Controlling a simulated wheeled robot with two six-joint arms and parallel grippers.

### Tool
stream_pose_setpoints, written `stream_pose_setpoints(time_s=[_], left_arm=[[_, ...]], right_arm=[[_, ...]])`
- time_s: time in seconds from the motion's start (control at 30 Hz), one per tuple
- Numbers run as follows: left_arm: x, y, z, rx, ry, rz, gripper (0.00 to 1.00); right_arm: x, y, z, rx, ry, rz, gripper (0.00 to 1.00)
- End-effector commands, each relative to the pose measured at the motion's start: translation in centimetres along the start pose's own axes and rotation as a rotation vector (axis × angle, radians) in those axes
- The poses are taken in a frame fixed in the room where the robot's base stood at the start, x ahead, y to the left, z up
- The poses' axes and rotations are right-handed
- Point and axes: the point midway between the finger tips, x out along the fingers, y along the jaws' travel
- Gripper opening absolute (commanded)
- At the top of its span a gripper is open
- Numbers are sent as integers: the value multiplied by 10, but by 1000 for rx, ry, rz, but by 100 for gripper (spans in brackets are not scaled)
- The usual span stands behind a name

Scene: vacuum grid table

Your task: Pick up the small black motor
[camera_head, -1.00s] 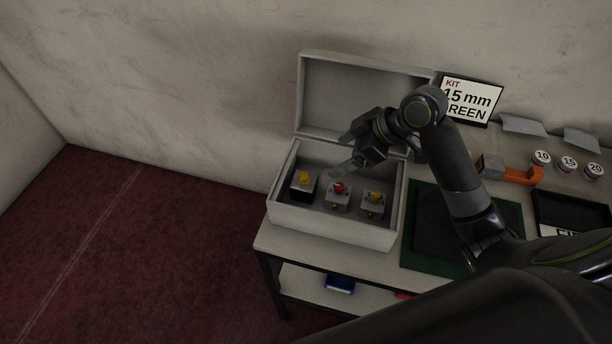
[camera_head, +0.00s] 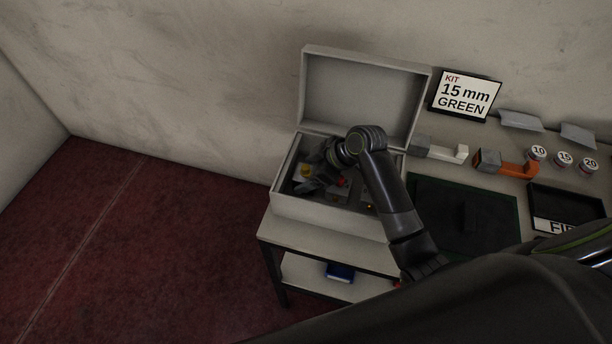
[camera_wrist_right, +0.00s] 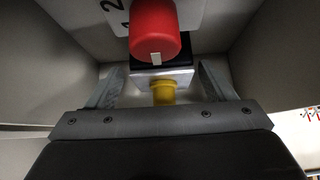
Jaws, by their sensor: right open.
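An open grey box (camera_head: 334,210) with its lid raised holds several small units. A black-bodied unit with a pale top plate and yellow knob (camera_head: 305,170), seemingly the small black motor, sits at the box's left; my gripper partly hides it. In the right wrist view its plate and yellow knob (camera_wrist_right: 164,92) lie between my fingers, with a dark body edge behind. My right gripper (camera_head: 312,184) is open, reaching down into the box around this unit; I cannot tell whether the fingers touch it. My left gripper is not in view.
A unit with a red knob (camera_head: 341,181) stands close beside my gripper; its red knob looms large in the right wrist view (camera_wrist_right: 155,32). Box walls surround the gripper. Right lie a dark green mat (camera_head: 511,235), an orange clamp-like part (camera_head: 512,169) and a sign (camera_head: 466,95).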

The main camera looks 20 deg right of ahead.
Motion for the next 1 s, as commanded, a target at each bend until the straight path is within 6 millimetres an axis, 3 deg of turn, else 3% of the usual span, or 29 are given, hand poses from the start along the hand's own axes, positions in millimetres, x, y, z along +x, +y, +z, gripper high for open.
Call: stream_pose_setpoints(time_s=[0.23,0.53,1.0], left_arm=[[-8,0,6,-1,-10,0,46],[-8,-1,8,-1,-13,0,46],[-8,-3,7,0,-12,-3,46]], right_arm=[[27,-3,1,0,0,-1,76],[30,-2,2,-2,0,2,75],[30,-2,2,-1,0,1,14]])
